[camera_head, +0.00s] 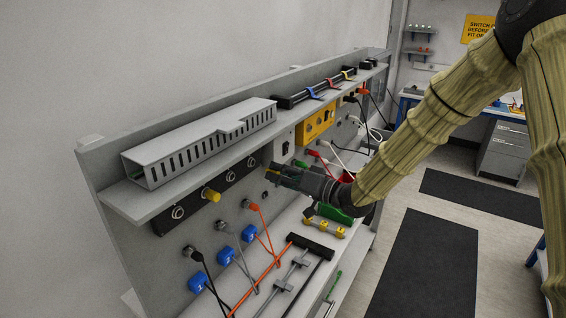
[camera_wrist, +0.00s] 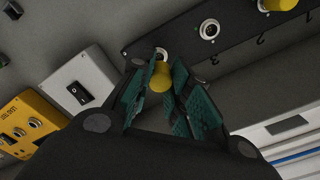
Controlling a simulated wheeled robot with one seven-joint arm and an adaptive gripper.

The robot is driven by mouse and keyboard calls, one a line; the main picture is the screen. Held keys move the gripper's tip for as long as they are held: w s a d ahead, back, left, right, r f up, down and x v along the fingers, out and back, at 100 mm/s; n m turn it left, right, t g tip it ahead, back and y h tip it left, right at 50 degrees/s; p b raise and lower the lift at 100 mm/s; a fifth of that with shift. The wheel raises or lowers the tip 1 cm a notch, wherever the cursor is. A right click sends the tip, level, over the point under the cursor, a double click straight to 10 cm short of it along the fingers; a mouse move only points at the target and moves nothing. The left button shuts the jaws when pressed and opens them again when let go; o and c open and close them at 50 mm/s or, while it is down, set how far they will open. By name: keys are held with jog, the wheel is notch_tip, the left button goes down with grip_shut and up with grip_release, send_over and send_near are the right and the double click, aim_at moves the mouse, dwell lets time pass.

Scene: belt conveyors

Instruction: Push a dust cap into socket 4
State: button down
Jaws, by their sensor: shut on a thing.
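My gripper (camera_head: 270,173) is shut on a yellow dust cap (camera_wrist: 161,78), held between its green-padded fingers. In the wrist view the gripper (camera_wrist: 163,95) points at a round socket (camera_wrist: 162,53) on the black strip, and the cap overlaps its lower edge. I cannot tell whether cap and socket touch. The black socket strip (camera_head: 193,203) runs under the shelf. Another yellow cap (camera_head: 211,194) sits in a socket further left on it; it shows at the top right of the wrist view (camera_wrist: 278,4). An uncovered socket (camera_wrist: 209,30) lies between them.
The grey shelf (camera_head: 150,205) overhangs the strip. A light switch box (camera_wrist: 82,92) and a yellow socket box (camera_wrist: 28,125) are beside it. Below are plugs with cables (camera_head: 192,253) and a holder with several yellow caps (camera_head: 325,227).

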jog(key=shift+w+d+r, duration=0.1)
jog(key=shift+w+r, duration=0.1)
jog(key=shift+w, duration=0.1)
jog(key=shift+w, duration=0.15)
jog(key=shift+b+x, duration=0.4)
jog(key=shift+x, duration=1.85)
jog(key=shift+w+a, duration=0.2)
jog(key=shift+a, duration=0.35)
dwell(1.1)
jog(key=c, duration=1.3)
grip_release()
jog(key=shift+o, duration=0.2)
jog(key=shift+d, duration=0.1)
